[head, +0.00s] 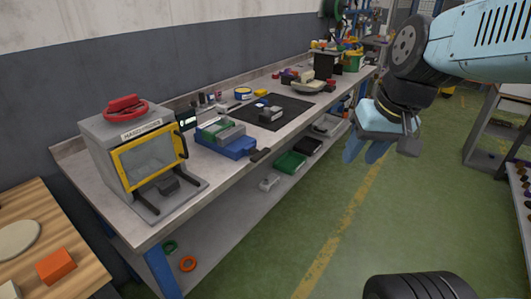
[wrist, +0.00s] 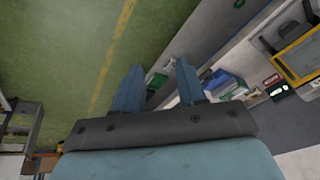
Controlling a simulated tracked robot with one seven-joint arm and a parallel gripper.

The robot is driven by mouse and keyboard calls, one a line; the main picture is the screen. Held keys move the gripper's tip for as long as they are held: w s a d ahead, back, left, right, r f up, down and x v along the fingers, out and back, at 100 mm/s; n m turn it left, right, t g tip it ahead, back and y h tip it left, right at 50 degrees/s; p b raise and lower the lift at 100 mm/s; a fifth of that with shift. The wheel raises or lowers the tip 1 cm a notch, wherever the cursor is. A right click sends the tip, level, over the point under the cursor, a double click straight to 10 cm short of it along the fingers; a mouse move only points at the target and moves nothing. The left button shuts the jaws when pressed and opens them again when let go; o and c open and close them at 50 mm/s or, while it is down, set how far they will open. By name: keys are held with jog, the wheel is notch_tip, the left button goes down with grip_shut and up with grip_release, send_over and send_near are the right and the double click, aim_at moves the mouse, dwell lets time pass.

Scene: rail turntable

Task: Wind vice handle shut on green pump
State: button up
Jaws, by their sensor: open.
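A blue vice (head: 240,148) stands near the front edge of the workbench, and its blue body also shows in the wrist view (wrist: 215,80). The green pump (head: 218,130), green and grey, sits at the top of the vice between its jaws; I cannot tell how tightly it is gripped. A dark handle (head: 260,155) sticks out from the vice's front at the bench edge. My gripper (head: 362,155) is open and empty over the green floor, right of the bench and well apart from the vice. Its two blue fingers show spread in the wrist view (wrist: 158,68).
A hardness tester (head: 148,150) with a yellow-framed door stands left of the vice. A black mat (head: 272,112) with a small grey part lies behind it. The lower shelf holds a green bin (head: 290,165) and a black bin (head: 307,146). The floor beside the bench is clear.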

jog(key=w+a+f+g+y, duration=0.4)
jog(key=a+f+y, duration=0.2)
jog(key=a+f, duration=0.15)
jog(key=m+t+y, duration=0.7)
jog(key=m+t, duration=0.1)
jog(key=t, duration=0.4)
send_near(264, 156)
jog(key=x, duration=0.9)
jog(key=shift+w+a, duration=0.15)
jog(key=shift+a, duration=0.15)
grip_shut()
